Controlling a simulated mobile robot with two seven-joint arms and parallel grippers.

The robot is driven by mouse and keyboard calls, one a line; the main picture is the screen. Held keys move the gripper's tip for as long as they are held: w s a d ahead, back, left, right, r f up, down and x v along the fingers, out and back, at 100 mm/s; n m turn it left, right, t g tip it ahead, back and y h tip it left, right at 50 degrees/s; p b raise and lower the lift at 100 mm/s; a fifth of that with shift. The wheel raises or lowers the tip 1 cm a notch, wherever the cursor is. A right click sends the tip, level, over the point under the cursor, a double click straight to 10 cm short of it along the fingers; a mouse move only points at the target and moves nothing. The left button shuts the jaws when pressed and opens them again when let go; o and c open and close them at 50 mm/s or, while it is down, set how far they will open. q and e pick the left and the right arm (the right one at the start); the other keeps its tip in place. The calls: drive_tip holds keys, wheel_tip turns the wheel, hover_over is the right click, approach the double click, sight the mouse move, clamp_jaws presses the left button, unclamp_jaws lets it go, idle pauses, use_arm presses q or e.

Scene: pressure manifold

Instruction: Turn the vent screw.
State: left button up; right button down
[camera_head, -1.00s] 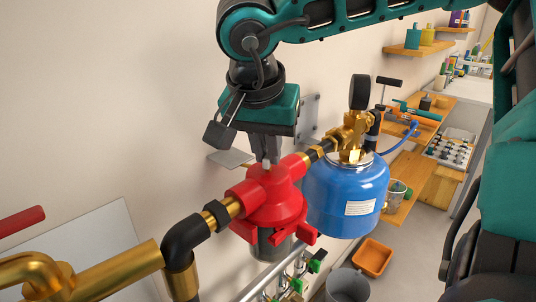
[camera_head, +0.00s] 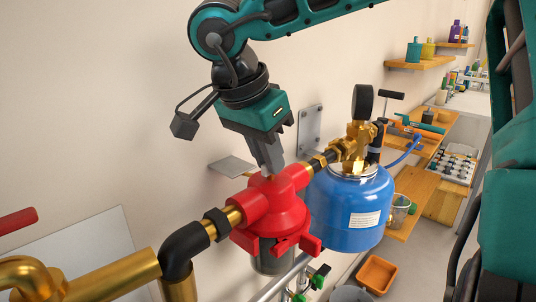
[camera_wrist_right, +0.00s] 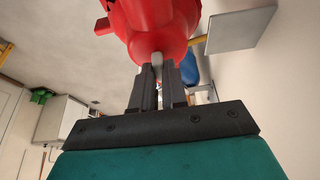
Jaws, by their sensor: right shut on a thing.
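The red filter housing (camera_head: 272,208) sits in the brass and black pipe line, with a clear grey bowl (camera_head: 270,256) below it. My right gripper (camera_head: 271,174) is at the top of the housing, pointing down and tilted. In the right wrist view the gripper (camera_wrist_right: 158,80) is shut on the vent screw (camera_wrist_right: 157,59), a small pale stub standing out of the red housing (camera_wrist_right: 155,25). In the head view the fingers mostly hide the screw. My left gripper is not in view.
A blue tank (camera_head: 350,205) with a brass valve and black gauge (camera_head: 363,103) stands close to the right of the housing. A grey wall plate (camera_head: 232,167) is just behind. An orange bin (camera_head: 378,274) is on the floor. Wooden shelves (camera_head: 412,198) run along the wall.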

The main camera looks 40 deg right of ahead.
drive_tip(key=c, duration=1.2)
unclamp_jaws()
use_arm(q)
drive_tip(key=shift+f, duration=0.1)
use_arm(e)
drive_tip(key=shift+o, duration=0.2)
use_arm(q)
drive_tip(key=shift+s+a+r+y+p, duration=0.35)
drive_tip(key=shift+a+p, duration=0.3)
drive_tip(key=shift+p, duration=0.55)
use_arm(e)
drive_tip(key=v, duration=1.3)
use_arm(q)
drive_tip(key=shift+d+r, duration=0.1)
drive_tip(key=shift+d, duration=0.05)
use_arm(e)
drive_tip(key=shift+d, duration=0.1)
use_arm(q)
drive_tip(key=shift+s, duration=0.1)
